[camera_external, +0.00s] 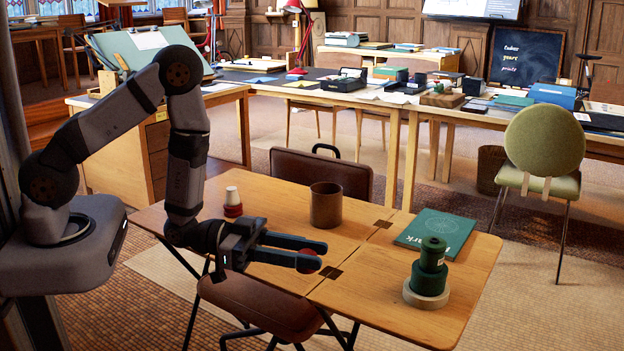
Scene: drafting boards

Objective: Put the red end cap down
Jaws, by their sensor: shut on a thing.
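My gripper (319,255) reaches to the right over the front of the wooden table, its two dark fingers pointing right. It is shut on the red end cap (308,251), which shows as a small round red piece between and just below the fingertips. The fingers hide most of the cap. The cap appears to be above the tabletop; its exact height is hard to tell.
The folding table (370,276) has bare wood around the gripper. A brown cylinder (326,207) stands behind it, a red-and-white stack (232,197) behind left. At right are a green stack (431,256) on a pale ring (426,296) and a green book (437,231).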

